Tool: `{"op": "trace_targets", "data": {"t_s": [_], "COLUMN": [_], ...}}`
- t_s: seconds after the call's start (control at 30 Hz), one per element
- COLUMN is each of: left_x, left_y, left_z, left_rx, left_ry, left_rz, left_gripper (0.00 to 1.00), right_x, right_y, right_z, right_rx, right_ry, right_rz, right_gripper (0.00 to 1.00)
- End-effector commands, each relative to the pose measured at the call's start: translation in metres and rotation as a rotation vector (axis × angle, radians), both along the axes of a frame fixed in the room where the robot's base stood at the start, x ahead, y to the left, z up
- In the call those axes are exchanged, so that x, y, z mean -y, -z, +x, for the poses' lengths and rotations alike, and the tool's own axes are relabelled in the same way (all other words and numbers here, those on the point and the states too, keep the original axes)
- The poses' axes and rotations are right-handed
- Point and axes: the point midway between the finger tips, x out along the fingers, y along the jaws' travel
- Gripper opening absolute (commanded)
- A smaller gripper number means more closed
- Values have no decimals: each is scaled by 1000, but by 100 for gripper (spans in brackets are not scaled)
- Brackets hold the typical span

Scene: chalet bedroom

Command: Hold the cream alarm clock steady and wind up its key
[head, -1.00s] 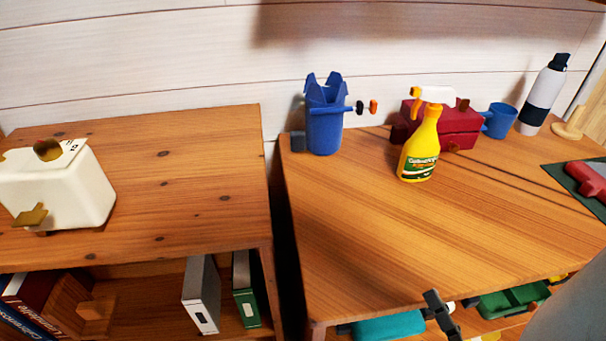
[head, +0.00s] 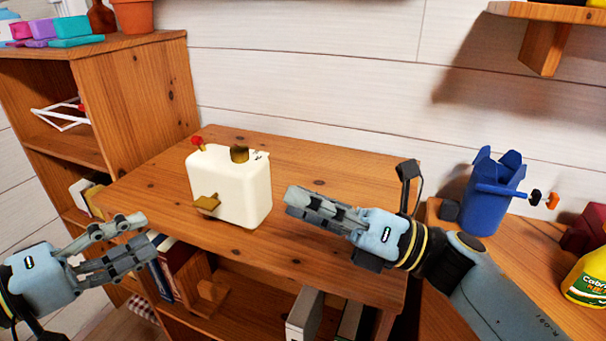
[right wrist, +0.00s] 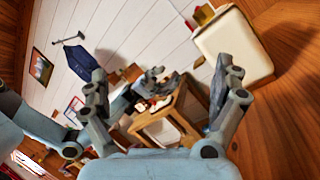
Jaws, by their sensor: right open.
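The cream alarm clock (head: 252,190) is a boxy, rounded body standing upright on the wooden shelf top. A brass key (head: 207,202) sticks out of its front face. A dark brass knob (head: 239,154) and a red-tipped part (head: 197,142) are on its top. My left gripper (head: 146,233) is open and empty, left of the clock and in front of the shelf edge. My right gripper (head: 290,203) is just right of the clock, seen edge-on. In the right wrist view its fingers (right wrist: 163,68) are spread and empty, with the clock (right wrist: 235,45) beyond the right finger.
The shelf top (head: 330,165) is otherwise clear around the clock. Books and binders (head: 304,315) stand on the shelf below. A taller bookcase (head: 135,100) rises at the left. A blue container (head: 490,200) and a yellow spray bottle (head: 588,275) stand on the desk at the right.

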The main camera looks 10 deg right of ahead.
Motion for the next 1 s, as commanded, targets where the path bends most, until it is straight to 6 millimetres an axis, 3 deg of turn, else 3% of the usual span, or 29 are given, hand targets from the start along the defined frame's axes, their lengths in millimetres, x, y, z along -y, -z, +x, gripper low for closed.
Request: {"op": "trace_targets", "data": {"t_s": [0.1, 0.3, 0.47, 1.0], "left_x": [0, 0, 0, 0], "left_y": [0, 0, 0, 0], "left_z": [0, 0, 0, 0], "left_rx": [0, 0, 0, 0], "left_ry": [0, 0, 0, 0], "left_rz": [0, 0, 0, 0], "left_gripper": [38, 38, 38, 38], "right_x": [1, 10, 4, -69], "right_y": [3, 5, 5, 6], "right_z": [33, 64, 75, 127], "right_rx": [219, 440, 478, 473], "right_ry": [110, 209, 227, 222], "right_rz": [-297, -586, -636, -632], "right_gripper": [97, 97, 97, 97]}}
